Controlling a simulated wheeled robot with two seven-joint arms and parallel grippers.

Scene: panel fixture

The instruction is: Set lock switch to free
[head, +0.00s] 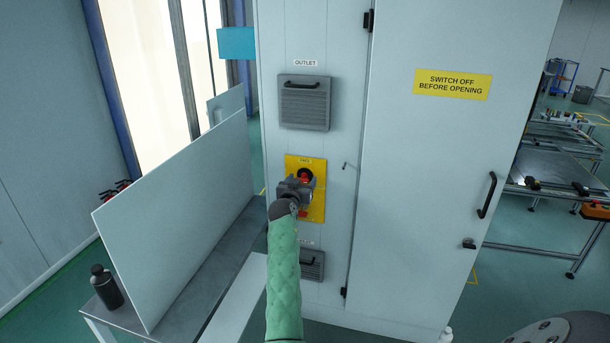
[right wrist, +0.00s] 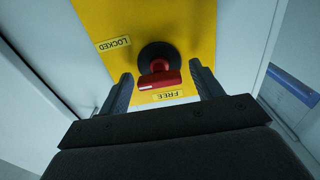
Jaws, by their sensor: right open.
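The lock switch is a red handle (right wrist: 160,82) on a round black base (right wrist: 158,54), mounted on a yellow plate (right wrist: 200,18). In the right wrist view, a "LOCKED" label (right wrist: 113,43) is left of the base and a "FREE" label (right wrist: 162,96) is just below the handle, upside down. The handle's red bar appears close to "FREE". My right gripper (right wrist: 161,73) is open, with one finger on each side of the handle and visible gaps. In the head view, my right gripper (head: 298,184) covers much of the yellow plate (head: 318,205). My left gripper is out of view.
The plate is on a tall pale cabinet (head: 420,180) with a black door handle (head: 487,195) at right. An outlet grille (head: 305,105) is above the switch. A leaning white panel (head: 180,225) and a dark bottle (head: 106,288) stand at left.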

